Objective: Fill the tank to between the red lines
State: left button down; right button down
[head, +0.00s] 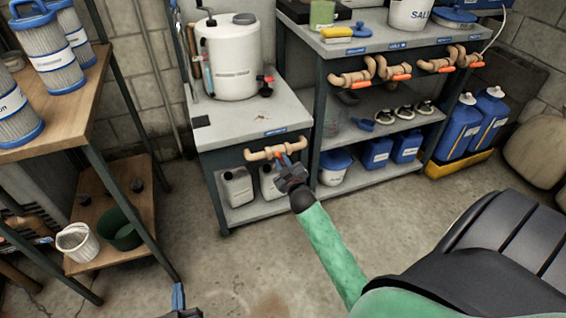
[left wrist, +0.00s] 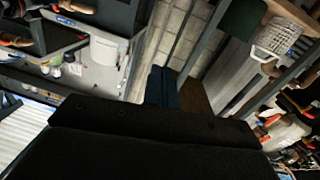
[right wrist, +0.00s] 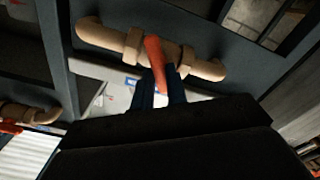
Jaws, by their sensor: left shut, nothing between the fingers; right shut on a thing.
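The white tank (head: 228,60) stands upright on the grey bench, with a thin tube at its left side and a small red-and-black tap low on its right. Its red lines and water level are too small to make out. A tan pipe valve (head: 262,154) with an orange-red lever (right wrist: 152,55) is fixed to the bench's front edge. My right gripper (head: 286,166) is shut on this lever; its blue fingers (right wrist: 163,85) meet the lever's lower end in the right wrist view. My left gripper (head: 179,296) is shut and empty, low over the floor, far from the valve.
The shelf (head: 345,103) on the right carries more tan valves with orange levers (head: 397,77). Blue jugs stand in a yellow tray (head: 462,165). A wooden rack (head: 60,100) with filter cartridges stands at left. The concrete floor (head: 235,250) in front is clear.

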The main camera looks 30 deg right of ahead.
jog(key=c, duration=1.4)
grip_release()
